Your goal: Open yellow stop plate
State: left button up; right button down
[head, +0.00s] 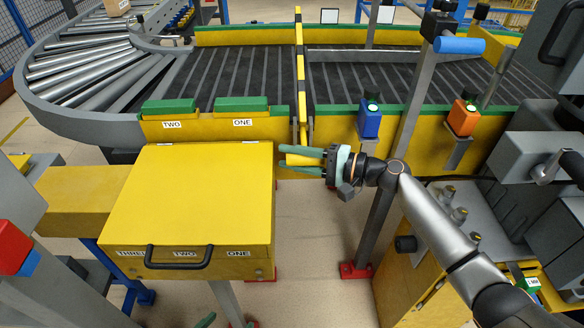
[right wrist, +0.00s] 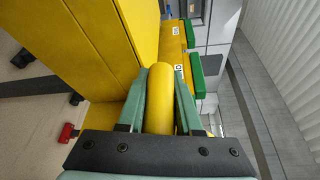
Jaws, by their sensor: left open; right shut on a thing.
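The yellow-and-black striped stop plate (head: 300,62) runs across the dark conveyor belt, from the far rail to the near yellow side wall. A yellow cylindrical handle (head: 298,160) sticks out at its near end, below the wall's top edge. My right gripper (head: 304,159) comes from the right and is shut on this handle, with green fingers on both sides. In the right wrist view the handle (right wrist: 160,98) lies between the two fingers. Only a green fingertip of my left gripper (head: 207,320) shows at the bottom edge of the head view; the rest is hidden.
A yellow box (head: 190,198) with a black handle stands left of my right gripper. Blue (head: 369,122) and orange (head: 464,117) button boxes sit on the conveyor wall to the right. A grey post (head: 402,130) stands behind my right wrist. Roller conveyor (head: 85,65) curves at left.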

jog(key=shift+f+n+b, duration=0.5)
jog(key=shift+f+b, duration=0.35)
jog(key=shift+b, duration=0.3)
jog(key=c, duration=0.9)
grip_release()
jog(key=o, duration=0.3)
jog(key=shift+w+r, duration=0.1)
jog(key=shift+r, duration=0.15)
jog(key=v, duration=1.2)
jog(key=shift+d+f, duration=0.2)
jog(key=shift+f, duration=0.05)
